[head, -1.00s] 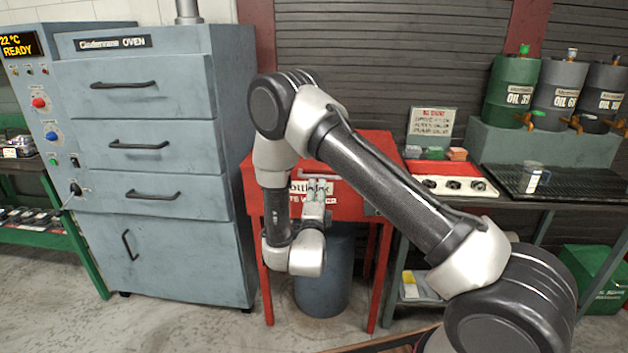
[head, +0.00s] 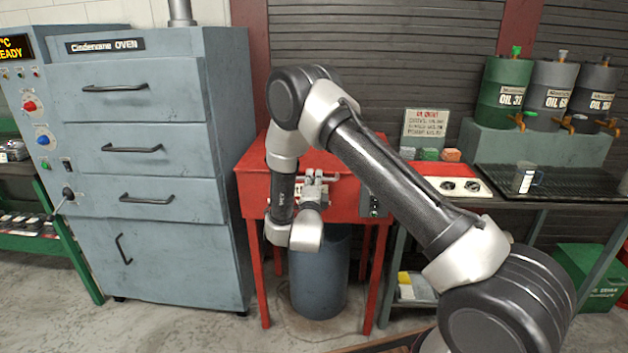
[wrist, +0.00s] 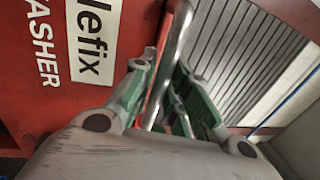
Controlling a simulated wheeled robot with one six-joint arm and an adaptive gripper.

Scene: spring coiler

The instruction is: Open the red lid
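The red washer (head: 345,200) stands on red legs right of the oven, and its red lid (head: 345,155) looks shut. A pale bar handle (head: 326,178) is on its front, partly hidden by my gripper (head: 314,176). In the wrist view the metal handle (wrist: 178,45) runs between the green-padded fingers of my gripper (wrist: 165,75). The fingers are close around the bar, one on each side. I cannot tell whether both press on it. The washer's front with its white label (wrist: 92,40) fills the left of that view.
The grey-blue oven (head: 150,160) stands close on the left. A blue drum (head: 320,275) is under the washer.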

